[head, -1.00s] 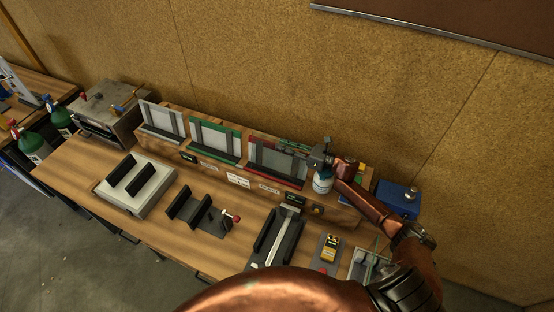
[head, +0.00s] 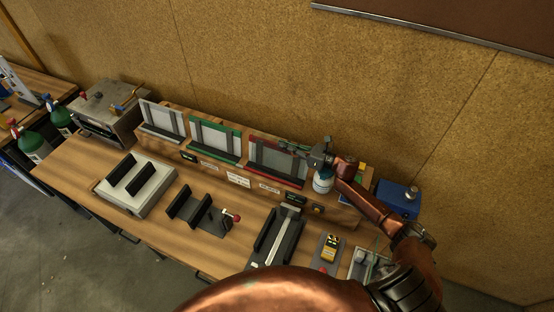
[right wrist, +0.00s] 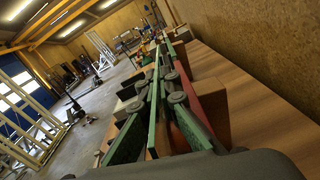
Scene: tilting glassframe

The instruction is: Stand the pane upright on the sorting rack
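The sorting rack (head: 226,179) is a long wooden stand at the back of the bench, with grey, green and red backed bays. A pale grey pane (head: 270,157) stands nearly upright in the red bay at the right. My right gripper (head: 295,148) is at this pane's upper right. In the right wrist view, its fingers (right wrist: 156,101) are spread to both sides of a thin green edge (right wrist: 153,122), likely the pane's, with gaps visible. Contact is hard to judge. My left gripper is out of view.
Other panes stand in the grey bay (head: 163,119) and green bay (head: 220,138). A white block with black rails (head: 145,196), a black cradle (head: 187,206) and a slotted fixture (head: 277,238) stand in front. A blue box (head: 398,199) is at right.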

